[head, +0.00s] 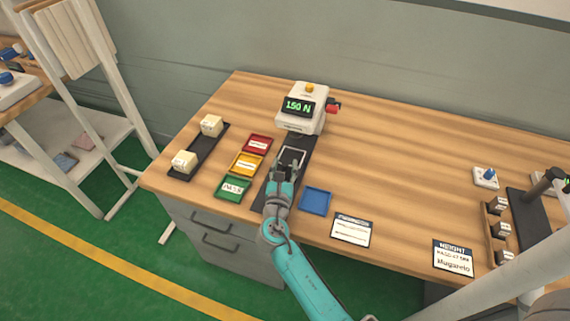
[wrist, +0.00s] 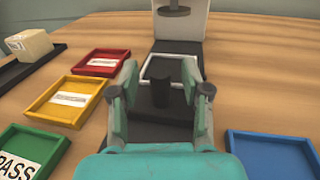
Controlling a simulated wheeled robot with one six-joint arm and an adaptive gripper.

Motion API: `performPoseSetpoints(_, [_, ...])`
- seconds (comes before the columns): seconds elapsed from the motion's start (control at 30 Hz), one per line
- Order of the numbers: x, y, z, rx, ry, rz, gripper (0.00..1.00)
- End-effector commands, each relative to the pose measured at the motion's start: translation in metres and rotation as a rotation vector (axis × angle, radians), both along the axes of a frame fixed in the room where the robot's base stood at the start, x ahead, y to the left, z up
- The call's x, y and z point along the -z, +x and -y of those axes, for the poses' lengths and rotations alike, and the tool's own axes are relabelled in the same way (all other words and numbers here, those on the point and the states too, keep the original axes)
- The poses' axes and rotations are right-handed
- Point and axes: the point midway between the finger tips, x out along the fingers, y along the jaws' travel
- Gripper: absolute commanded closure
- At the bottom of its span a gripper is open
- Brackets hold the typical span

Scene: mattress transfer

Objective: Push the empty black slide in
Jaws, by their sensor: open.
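The black slide (wrist: 178,66), with a pale rim, lies on a dark track (head: 262,199) in front of the white tester (head: 300,118). Nothing lies on it. It stands out on the near side of the tester. A dark upright knob (wrist: 160,93) is at its near end. My gripper (head: 287,166) is over the track. In the wrist view my gripper (wrist: 160,82) is open, with one finger on each side of the knob and gaps visible. The arm hides part of the slide in the head view.
Red (head: 257,145), yellow (head: 246,164) and green (head: 233,188) trays stand left of the track, a blue tray (head: 316,201) right. Two cream blocks sit on a black strip (head: 198,151) farther left. The tester display reads 150 N.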

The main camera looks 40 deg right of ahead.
Motion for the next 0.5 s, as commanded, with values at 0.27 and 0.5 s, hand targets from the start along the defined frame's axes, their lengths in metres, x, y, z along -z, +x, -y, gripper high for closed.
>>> performPoseSetpoints(0.27, [0.0,0.0072,0.0074,-0.001,0.0,0.0,0.53])
performPoseSetpoints(0.5, [0.0001,0.007,0.0072,-0.001,0.0,0.0,0.7])
